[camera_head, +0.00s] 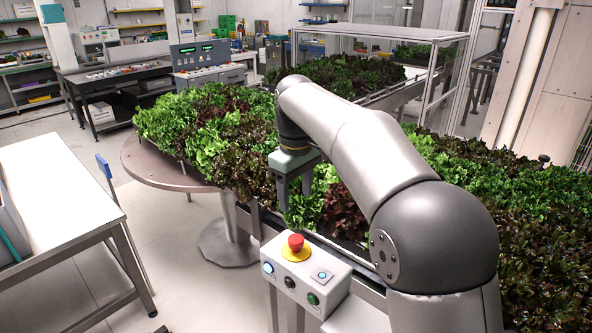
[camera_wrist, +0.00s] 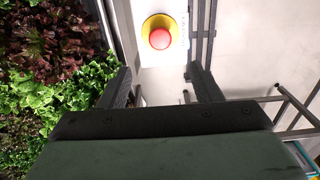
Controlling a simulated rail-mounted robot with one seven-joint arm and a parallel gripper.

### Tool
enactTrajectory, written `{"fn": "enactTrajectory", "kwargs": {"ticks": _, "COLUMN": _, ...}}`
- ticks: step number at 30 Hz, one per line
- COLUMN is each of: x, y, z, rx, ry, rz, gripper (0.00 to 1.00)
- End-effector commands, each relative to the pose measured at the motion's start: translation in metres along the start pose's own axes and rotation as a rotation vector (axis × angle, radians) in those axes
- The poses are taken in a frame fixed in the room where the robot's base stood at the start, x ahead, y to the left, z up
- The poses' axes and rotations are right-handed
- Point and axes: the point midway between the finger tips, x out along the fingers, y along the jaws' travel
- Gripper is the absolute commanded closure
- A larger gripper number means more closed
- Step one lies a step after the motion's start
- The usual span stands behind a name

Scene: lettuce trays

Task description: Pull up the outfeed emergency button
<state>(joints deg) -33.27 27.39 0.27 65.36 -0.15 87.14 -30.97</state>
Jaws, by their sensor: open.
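The red emergency button (camera_head: 295,242) has a yellow collar and sits on top of a grey control box (camera_head: 327,272) at the front of the lettuce line. It also shows in the wrist view, where the red button (camera_wrist: 159,39) lies ahead of the fingertips, between their lines. My gripper (camera_head: 295,200) points down, above and behind the box in the head view, apart from the button. In the wrist view my gripper (camera_wrist: 158,82) has its two dark fingers spread with nothing between them.
Lettuce trays (camera_head: 215,135) fill the line behind and right of the box. A round metal table (camera_head: 160,168) stands at left, and a white workbench (camera_head: 55,190) at far left. Other buttons (camera_head: 313,299) sit on the box front. A glass-sided frame (camera_head: 440,90) stands behind.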

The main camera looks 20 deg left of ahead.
Motion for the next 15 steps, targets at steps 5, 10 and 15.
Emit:
{"fn": "enactTrajectory", "kwargs": {"ticks": 5, "x": -0.037, "y": 0.001, "z": -0.001, "rx": 0.001, "ry": 0.003, "rz": 0.001, "gripper": 0.42}}
{"fn": "enactTrajectory", "kwargs": {"ticks": 10, "x": -0.054, "y": 0.001, "z": -0.001, "rx": 0.001, "ry": 0.001, "rz": 0.0, "gripper": 0.42}}
{"fn": "enactTrajectory", "kwargs": {"ticks": 15, "x": -0.058, "y": 0.0, "z": 0.0, "rx": 0.001, "ry": 0.0, "rz": -0.001, "gripper": 0.42}}
